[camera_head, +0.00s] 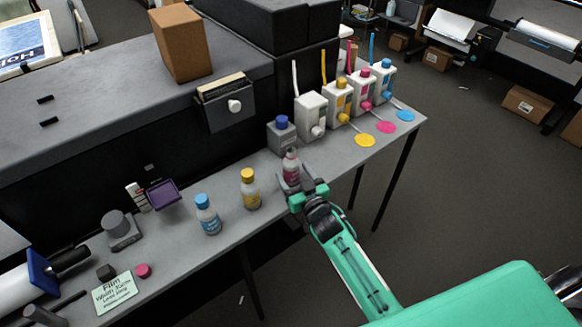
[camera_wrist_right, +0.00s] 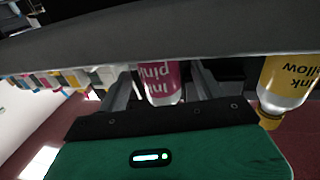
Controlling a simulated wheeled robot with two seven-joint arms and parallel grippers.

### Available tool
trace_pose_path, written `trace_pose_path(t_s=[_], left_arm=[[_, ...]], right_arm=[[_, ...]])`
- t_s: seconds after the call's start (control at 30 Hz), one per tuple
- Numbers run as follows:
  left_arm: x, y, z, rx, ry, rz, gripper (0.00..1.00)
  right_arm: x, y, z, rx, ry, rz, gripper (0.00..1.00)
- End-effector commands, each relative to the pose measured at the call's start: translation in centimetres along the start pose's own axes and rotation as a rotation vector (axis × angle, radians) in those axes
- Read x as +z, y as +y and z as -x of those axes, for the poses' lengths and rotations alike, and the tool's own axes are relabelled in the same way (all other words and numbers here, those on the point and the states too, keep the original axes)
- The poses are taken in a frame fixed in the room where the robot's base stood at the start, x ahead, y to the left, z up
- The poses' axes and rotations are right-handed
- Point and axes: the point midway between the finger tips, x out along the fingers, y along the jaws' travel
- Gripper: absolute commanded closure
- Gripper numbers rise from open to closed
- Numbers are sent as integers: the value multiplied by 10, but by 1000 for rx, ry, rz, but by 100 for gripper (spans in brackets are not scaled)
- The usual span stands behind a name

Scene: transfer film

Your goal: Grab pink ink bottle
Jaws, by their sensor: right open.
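The pink ink bottle (camera_head: 291,167) stands upright on the grey table near its front edge. Its pink label shows in the right wrist view (camera_wrist_right: 158,80), where the picture is upside down. My right gripper (camera_head: 296,188) is open, with one finger on each side of the pink bottle. In the right wrist view the bottle is between the open fingers (camera_wrist_right: 160,92), and a small gap shows beside them. My left gripper is not in view.
A yellow ink bottle (camera_head: 250,189) and a blue ink bottle (camera_head: 208,214) stand to the left. A grey container with a blue cap (camera_head: 282,135) stands just behind the pink bottle. White ink tanks (camera_head: 310,115) line the table's back right. A small pink disc (camera_head: 143,270) lies at the left.

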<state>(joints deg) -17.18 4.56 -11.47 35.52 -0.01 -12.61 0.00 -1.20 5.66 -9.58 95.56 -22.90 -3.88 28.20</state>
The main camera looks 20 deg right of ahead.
Motion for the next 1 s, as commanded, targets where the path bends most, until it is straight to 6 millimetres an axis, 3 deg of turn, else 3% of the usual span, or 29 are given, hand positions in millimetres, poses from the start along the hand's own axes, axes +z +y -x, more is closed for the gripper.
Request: trace_pose_path(t_s=[0.2, 0.47, 0.73, 1.0], left_arm=[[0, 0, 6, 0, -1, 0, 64], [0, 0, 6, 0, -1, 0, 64], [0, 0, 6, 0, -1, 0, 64], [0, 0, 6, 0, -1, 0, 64]], right_arm=[[-1, 0, -22, 0, 1, -2, 32], [0, 0, -23, 0, 1, -1, 32], [0, 0, -23, 0, 0, -1, 85], [-2, 0, -23, -1, 2, 0, 86]])
